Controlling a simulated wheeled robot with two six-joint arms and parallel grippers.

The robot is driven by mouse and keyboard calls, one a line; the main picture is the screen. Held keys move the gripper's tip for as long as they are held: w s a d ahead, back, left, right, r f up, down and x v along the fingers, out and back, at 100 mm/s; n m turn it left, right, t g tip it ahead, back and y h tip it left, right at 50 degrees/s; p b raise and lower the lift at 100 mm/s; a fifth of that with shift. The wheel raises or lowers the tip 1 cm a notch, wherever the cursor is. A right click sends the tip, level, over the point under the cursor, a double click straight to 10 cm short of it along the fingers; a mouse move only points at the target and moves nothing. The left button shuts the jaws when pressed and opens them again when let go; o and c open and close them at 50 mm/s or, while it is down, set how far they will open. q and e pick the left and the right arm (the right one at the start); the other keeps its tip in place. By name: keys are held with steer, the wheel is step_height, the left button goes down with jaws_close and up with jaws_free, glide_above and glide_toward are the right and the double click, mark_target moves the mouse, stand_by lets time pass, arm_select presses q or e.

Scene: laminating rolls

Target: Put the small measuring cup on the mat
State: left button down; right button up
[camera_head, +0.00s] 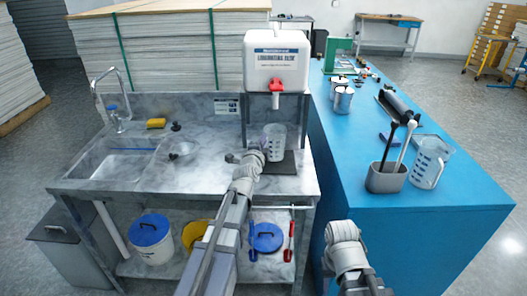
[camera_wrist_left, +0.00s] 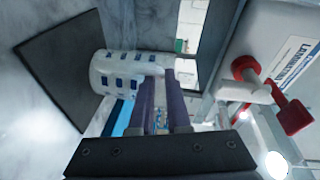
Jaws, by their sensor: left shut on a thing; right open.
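The small measuring cup (camera_head: 274,140), clear with blue marks, stands upright beneath the red tap of the white dispenser. My left gripper (camera_head: 256,152) is shut on its side. The left wrist view shows the cup (camera_wrist_left: 118,75) between my left fingers (camera_wrist_left: 165,95). The dark mat (camera_head: 286,168) lies on the marble counter under the tap, and it also shows in the left wrist view (camera_wrist_left: 55,70). The cup is over or at the mat; I cannot tell whether its base touches.
The white dispenser (camera_head: 277,60) with its red tap (camera_head: 276,87) stands over the mat. A sink (camera_head: 120,160), yellow sponge (camera_head: 156,123) and small dark fittings lie left. The blue table (camera_head: 420,225) holds a larger measuring jug (camera_head: 430,163), a grey tool holder (camera_head: 386,179) and metal cans.

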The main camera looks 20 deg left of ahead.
arm_select(q)
steer(key=shift+f+b, duration=0.45)
steer(key=shift+f, duration=0.5)
arm_select(e)
steer(key=shift+f, duration=0.95)
arm_select(q)
steer(key=shift+f, duration=0.15)
steer(key=c, duration=0.9)
jaws_free()
arm_select(e)
steer(key=shift+f, duration=0.15)
